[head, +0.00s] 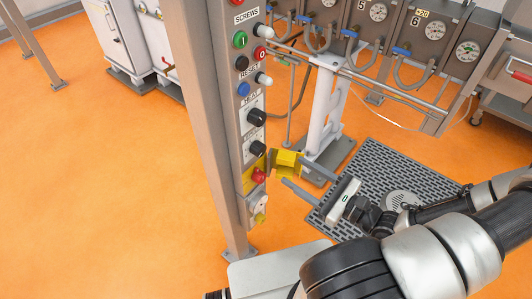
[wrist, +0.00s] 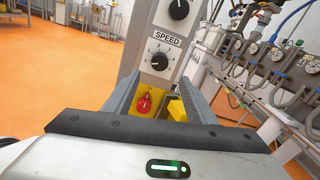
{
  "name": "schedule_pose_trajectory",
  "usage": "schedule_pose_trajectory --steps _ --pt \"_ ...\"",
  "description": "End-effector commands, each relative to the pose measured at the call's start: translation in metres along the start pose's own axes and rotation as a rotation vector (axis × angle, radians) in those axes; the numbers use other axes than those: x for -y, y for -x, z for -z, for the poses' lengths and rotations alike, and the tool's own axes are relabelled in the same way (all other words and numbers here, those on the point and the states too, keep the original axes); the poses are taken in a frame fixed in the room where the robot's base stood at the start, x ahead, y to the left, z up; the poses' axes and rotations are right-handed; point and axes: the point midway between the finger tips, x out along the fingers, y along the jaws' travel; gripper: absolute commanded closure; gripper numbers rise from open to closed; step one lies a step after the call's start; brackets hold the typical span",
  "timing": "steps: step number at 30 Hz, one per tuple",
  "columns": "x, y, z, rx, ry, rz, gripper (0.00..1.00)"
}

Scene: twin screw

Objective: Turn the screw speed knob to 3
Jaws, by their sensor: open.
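The screw speed knob (wrist: 160,61) is black, on a light round dial under the label SPEED in the wrist view. It also shows low on the grey control column in the head view (head: 257,148).
Another black knob (head: 256,117) is above. Below the speed knob is a red switch (head: 258,176) on yellow, also in the wrist view (wrist: 143,104), with a yellow bracket (head: 287,160) projecting beside it. Gauges (head: 435,31) and pipes stand behind. Orange floor is clear at left.

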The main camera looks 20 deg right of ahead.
Motion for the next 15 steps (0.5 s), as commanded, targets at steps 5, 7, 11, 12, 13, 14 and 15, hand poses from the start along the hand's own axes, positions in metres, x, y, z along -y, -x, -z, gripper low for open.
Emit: schedule_pose_trajectory --steps 5,7,11,12,13,14,15 --pt "-0.001 -0.041 -0.001 0.003 -0.002 -0.003 0.49" --pt "-0.002 -0.056 -0.001 0.003 -0.002 -0.004 0.49" --pt "-0.001 -0.082 0.000 0.003 0.001 -0.003 0.49" --pt "-0.001 -0.089 0.000 0.002 0.000 -0.003 0.49" --pt "-0.001 -0.094 0.000 0.002 -0.001 -0.003 0.49" --pt "-0.001 -0.098 0.000 0.001 0.000 -0.003 0.49" --pt "-0.001 -0.103 0.000 0.001 0.001 -0.003 0.49"
